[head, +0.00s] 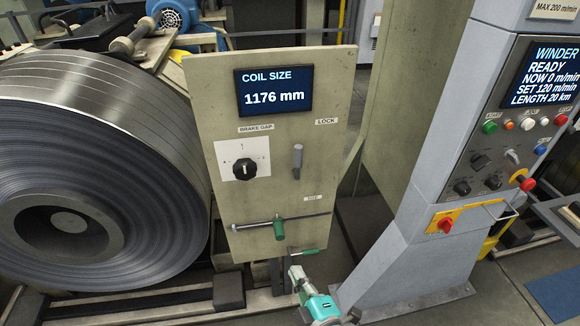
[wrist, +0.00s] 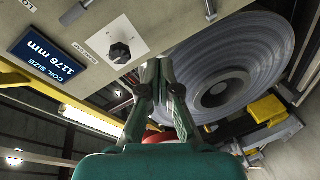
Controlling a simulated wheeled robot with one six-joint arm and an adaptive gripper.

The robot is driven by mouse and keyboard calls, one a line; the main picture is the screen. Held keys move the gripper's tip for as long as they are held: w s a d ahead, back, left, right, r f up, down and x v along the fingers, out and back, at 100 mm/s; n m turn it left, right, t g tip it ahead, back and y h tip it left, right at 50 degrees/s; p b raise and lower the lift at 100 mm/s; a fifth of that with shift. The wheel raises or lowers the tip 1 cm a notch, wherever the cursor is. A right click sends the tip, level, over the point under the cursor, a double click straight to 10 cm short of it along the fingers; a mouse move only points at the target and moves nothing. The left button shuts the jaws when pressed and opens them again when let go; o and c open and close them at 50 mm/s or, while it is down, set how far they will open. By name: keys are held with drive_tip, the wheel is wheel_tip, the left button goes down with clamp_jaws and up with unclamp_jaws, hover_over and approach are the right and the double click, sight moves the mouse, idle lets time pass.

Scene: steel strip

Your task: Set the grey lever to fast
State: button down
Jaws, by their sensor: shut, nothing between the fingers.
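The grey lever (head: 298,160) stands on the beige panel (head: 330,95) below the LOCK label (head: 326,121). It points roughly upright. No label reading fast is legible. My gripper (head: 295,273) is low in front of the panel's bottom edge, below the lever and apart from it. In the wrist view my gripper (wrist: 163,64) has its fingers together with nothing between them.
A black BRAKE GAP knob (head: 244,169) sits left of the lever. A green-handled rod (head: 279,229) crosses the panel below. A large steel coil (head: 150,150) is at left. The grey winder console (head: 420,210) rises at right.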

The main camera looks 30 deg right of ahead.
sight(298, 165)
drive_tip(key=w+d+r+n+h, duration=0.2)
drive_tip(key=w+r+h, duration=0.2)
drive_tip(key=w+r, duration=0.8)
drive_tip(key=shift+w+r+h, duration=0.25)
drive_tip(key=shift+r+h, duration=0.05)
drive_tip(key=shift+r, duration=0.3)
drive_tip(key=w+d, duration=0.7)
drive_tip(key=w, duration=0.2)
drive_tip(key=shift+d, duration=0.3)
drive_tip(key=shift+s+d, duration=0.1)
drive_tip(key=shift+d, duration=0.05)
